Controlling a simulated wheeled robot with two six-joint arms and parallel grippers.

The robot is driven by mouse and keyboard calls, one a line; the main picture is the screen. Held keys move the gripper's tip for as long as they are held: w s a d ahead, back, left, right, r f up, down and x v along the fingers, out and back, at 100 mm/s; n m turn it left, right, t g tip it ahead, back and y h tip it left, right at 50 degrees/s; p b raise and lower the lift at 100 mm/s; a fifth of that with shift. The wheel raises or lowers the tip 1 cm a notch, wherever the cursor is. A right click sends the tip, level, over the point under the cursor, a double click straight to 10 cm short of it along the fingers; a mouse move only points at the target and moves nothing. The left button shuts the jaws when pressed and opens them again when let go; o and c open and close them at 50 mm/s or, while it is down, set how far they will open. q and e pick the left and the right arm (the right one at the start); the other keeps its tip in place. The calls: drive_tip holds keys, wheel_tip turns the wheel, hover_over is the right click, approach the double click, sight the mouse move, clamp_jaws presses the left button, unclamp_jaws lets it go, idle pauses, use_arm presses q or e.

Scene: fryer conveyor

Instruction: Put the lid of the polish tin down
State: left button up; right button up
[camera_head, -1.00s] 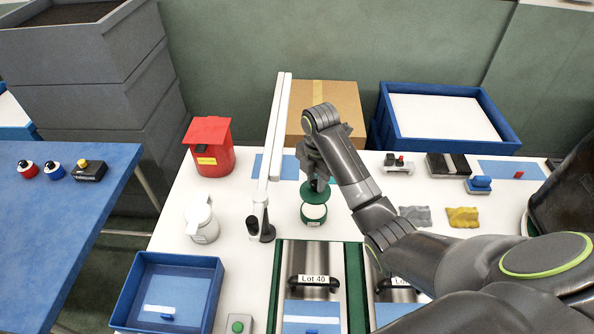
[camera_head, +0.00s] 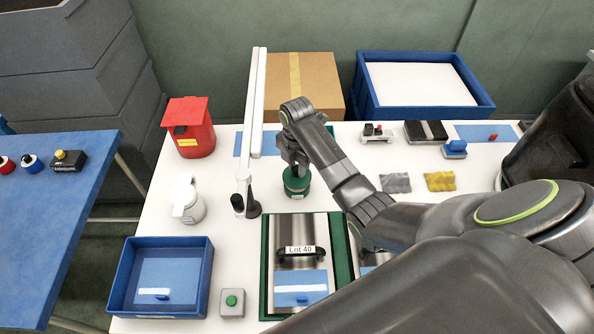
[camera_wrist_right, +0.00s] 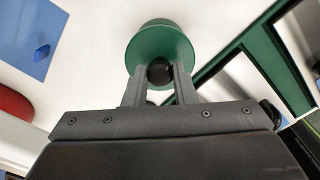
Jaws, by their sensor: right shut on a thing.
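The green lid (camera_wrist_right: 150,48) of the polish tin has a black knob (camera_wrist_right: 159,73), which sits between the two fingers of my right gripper (camera_wrist_right: 158,84). In the head view my right gripper (camera_head: 294,164) points down at the green tin (camera_head: 297,188), with the lid over its top. The tin's pale top is now covered from sight. I cannot tell whether the lid rests on the rim or hangs just above it. My left gripper is not in view.
A white lamp-like arm on a stand (camera_head: 243,190) is close left of the tin. A green-framed metal plate marked Lot 40 (camera_head: 300,235) lies in front. A white jug (camera_head: 187,203), red bin (camera_head: 189,130), blue tray (camera_head: 205,275) and cardboard box (camera_head: 318,80) stand around.

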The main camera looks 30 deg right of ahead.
sight(297, 169)
drive_tip(key=shift+f+p, duration=0.65)
drive_tip(key=shift+f, duration=0.65)
drive_tip(key=shift+f, duration=0.1)
drive_tip(key=shift+f, duration=0.1)
drive_tip(key=o, duration=1)
drive_tip(key=shift+c, duration=0.2)
